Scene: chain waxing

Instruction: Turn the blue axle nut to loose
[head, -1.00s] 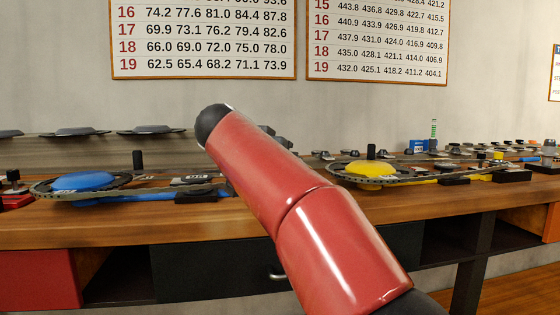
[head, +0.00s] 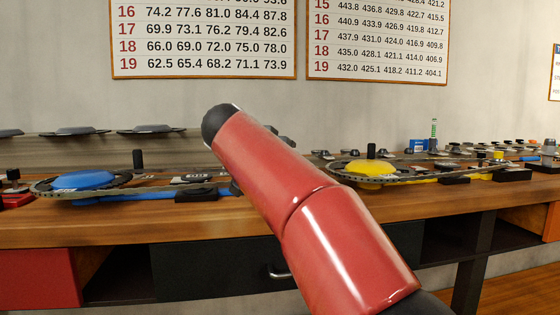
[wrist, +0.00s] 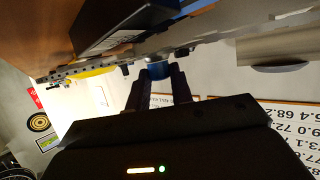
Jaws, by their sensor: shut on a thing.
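In the wrist view, the two dark fingers of my gripper (wrist: 160,83) are shut on the blue axle nut (wrist: 158,70). Only a small blue part of the nut shows between the fingertips, so I cannot tell how far it is turned. In the head view, my red arm hides both the gripper and the nut. The blue chain stand, with its blue disc (head: 82,181) and blue bar (head: 150,195), lies on the bench to the left of my arm.
The wooden bench (head: 100,233) runs across the head view. A yellow disc (head: 368,169) with a chain stands right of my arm. A dark box (wrist: 115,22) and a metal chain (wrist: 85,68) lie close to the fingers in the wrist view.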

